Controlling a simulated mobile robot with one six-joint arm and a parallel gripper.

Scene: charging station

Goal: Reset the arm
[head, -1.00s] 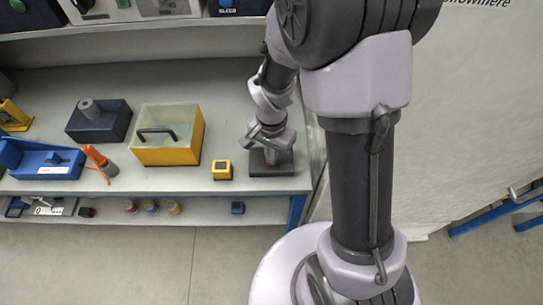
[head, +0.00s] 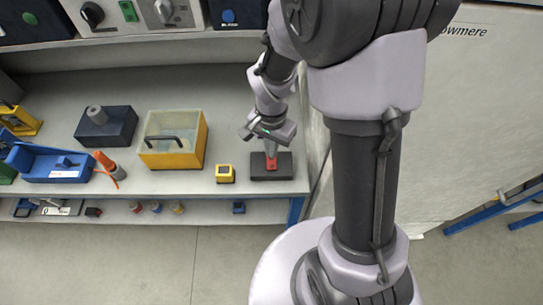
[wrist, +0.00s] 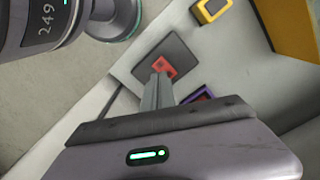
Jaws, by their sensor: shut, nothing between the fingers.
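My gripper (head: 270,155) is shut and empty, its fingers pointing down over a dark pad (head: 284,172) at the right end of the bench. A small red piece (head: 272,166) sits on the pad just below the fingertips. In the wrist view, the narrow closed fingers of my gripper (wrist: 159,72) overlap the edge of the red piece (wrist: 166,63) on the dark pad (wrist: 178,48). I cannot tell if the tips touch it.
Left of the pad on the bench (head: 190,180) are a small yellow box (head: 225,174), a yellow case (head: 172,160), a dark block (head: 120,127), an orange-topped cylinder (head: 104,160) and a blue tray (head: 75,178). A shelf with control boxes (head: 165,12) hangs above. Open floor lies in front.

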